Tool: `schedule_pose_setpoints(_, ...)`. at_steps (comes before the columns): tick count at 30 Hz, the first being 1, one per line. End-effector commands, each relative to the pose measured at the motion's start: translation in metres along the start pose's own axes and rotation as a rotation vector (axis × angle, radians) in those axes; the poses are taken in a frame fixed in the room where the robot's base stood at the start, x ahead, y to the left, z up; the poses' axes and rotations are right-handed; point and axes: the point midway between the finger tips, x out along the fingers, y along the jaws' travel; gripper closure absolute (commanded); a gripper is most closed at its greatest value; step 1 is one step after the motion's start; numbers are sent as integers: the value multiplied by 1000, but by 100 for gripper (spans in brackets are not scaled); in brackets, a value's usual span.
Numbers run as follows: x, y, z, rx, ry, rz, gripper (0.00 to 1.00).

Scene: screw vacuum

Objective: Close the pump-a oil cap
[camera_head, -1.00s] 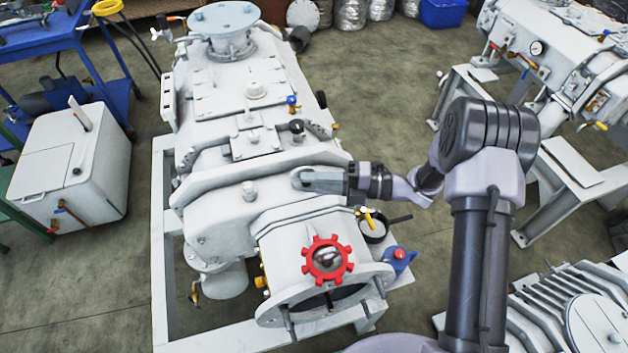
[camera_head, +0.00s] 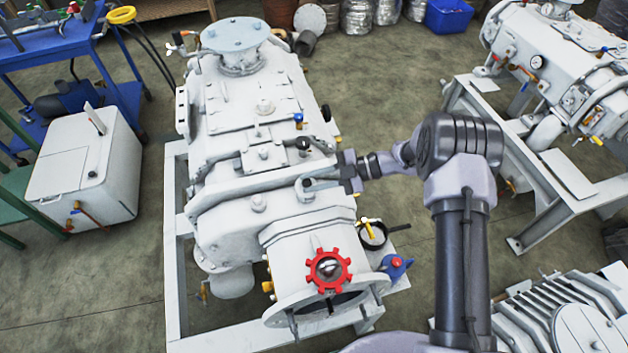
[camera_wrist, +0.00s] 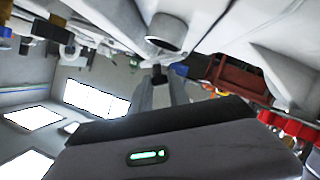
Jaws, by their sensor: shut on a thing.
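The pump (camera_head: 225,185) is a large pale grey machine on a white frame in the middle of the head view. In the wrist view, the fingertips (camera_wrist: 159,76) close on a small dark piece beneath a pale cylinder (camera_wrist: 166,34). A red toothed wheel (camera_head: 345,276) stands on the pump's front, below the gripper.
A second pump (camera_head: 560,70) stands right. A white box (camera_head: 70,180) and blue cart stand left.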

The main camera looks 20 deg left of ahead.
Motion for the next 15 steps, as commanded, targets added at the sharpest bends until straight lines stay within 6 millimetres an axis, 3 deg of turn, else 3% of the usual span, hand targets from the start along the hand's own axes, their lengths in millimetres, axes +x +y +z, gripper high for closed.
schedule_pose_setpoints(15,8,10,20,379,0,-159,100)
